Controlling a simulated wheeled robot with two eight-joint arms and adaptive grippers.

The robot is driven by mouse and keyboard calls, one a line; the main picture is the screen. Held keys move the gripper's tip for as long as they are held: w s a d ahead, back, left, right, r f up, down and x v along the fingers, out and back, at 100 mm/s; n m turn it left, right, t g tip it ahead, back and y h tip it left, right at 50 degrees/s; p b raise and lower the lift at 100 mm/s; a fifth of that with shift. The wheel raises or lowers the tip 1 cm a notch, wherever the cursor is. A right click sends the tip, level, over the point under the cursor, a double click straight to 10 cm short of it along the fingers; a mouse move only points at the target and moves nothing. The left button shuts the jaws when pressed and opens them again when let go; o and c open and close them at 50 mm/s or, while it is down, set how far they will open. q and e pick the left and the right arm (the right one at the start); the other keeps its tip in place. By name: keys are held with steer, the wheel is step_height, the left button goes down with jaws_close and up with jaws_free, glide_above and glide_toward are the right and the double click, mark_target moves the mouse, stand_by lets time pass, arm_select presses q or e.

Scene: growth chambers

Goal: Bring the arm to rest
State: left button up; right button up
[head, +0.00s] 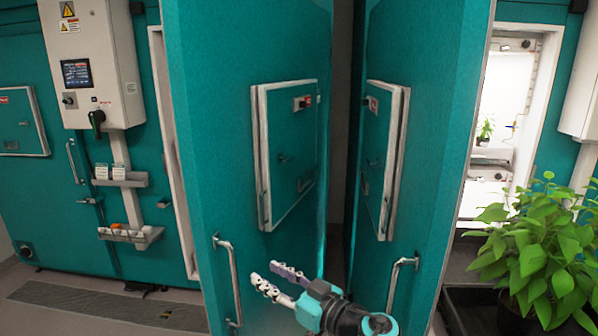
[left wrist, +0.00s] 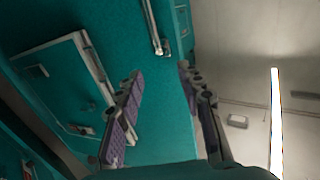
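My left gripper (head: 264,272) shows at the bottom middle of the head view, in front of the teal chamber doors. Its two fingers point to the left and are apart. In the left wrist view the left gripper (left wrist: 160,71) has its purple-padded fingers spread with nothing between them. A metal door handle (head: 230,278) stands upright to the left of the fingertips, with a visible gap in the head view. My right gripper is in neither view.
Two teal doors (head: 225,130) (head: 425,130) stand open, with a dark narrow gap between them. Another handle (head: 397,283) is on the right door. A leafy plant (head: 535,250) stands at the right in a dark tray. A control box (head: 90,65) hangs at the left.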

arm_select(q)
steer(key=s+a+f+m+g+h, duration=0.45)
steer(key=a+f, duration=0.55)
steer(key=a, duration=0.3)
steer(key=s+f+m+h, duration=0.5)
steer(key=s+f+h, duration=0.4)
steer(key=s, duration=0.4)
steer(key=shift+s+f, duration=0.3)
steer(key=shift+f, duration=0.6)
